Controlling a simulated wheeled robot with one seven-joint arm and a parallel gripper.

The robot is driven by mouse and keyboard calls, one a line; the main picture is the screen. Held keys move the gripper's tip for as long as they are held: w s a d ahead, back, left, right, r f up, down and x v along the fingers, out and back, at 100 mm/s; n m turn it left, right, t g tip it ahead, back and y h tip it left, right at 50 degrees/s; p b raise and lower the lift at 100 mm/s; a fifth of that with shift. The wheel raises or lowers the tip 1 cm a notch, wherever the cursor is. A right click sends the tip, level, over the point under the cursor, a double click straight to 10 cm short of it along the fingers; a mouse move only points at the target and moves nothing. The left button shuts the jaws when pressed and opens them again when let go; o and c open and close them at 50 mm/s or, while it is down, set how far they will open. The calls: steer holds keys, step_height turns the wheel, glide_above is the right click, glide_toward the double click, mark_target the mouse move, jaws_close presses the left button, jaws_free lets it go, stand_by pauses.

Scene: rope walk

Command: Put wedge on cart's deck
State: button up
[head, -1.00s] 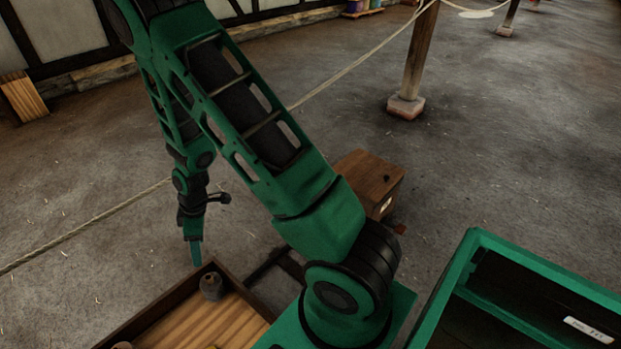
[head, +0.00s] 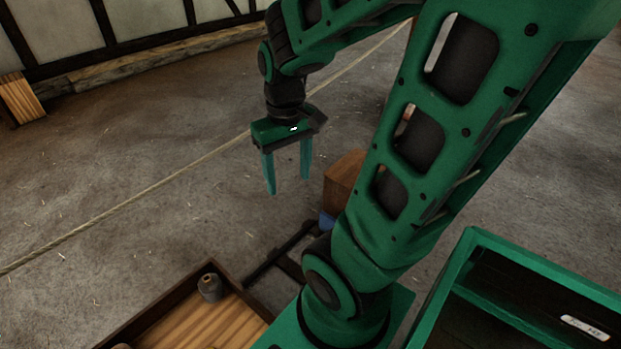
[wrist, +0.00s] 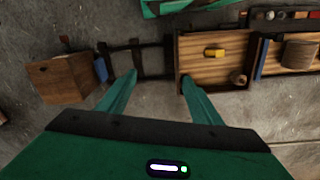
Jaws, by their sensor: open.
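The cart's wooden deck (head: 205,326) with its dark raised rim is at the bottom of the head view and right of centre in the wrist view (wrist: 199,77). A dark knobbed weight (head: 210,287) and a yellow block (wrist: 214,52) rest on the deck. I cannot single out the wedge for sure; a small blue piece (head: 327,221) beside a wooden box may be it, and it also shows in the wrist view (wrist: 101,69). My gripper (head: 288,184) is open and empty, in the air beyond the cart and left of the box.
The wooden box (head: 344,176) stands on the floor, partly hidden by my arm. A dark frame (wrist: 140,58) lies between the box and the cart. A rope (head: 130,205) stretches across behind my gripper. The floor at left is clear.

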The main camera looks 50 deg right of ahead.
steer(key=s+r+m, duration=0.2)
steer(key=s+m, duration=0.1)
steer(key=s, duration=0.4)
steer(key=shift+s+r, duration=0.15)
steer(key=shift+r, duration=0.1)
stand_by(0.9)
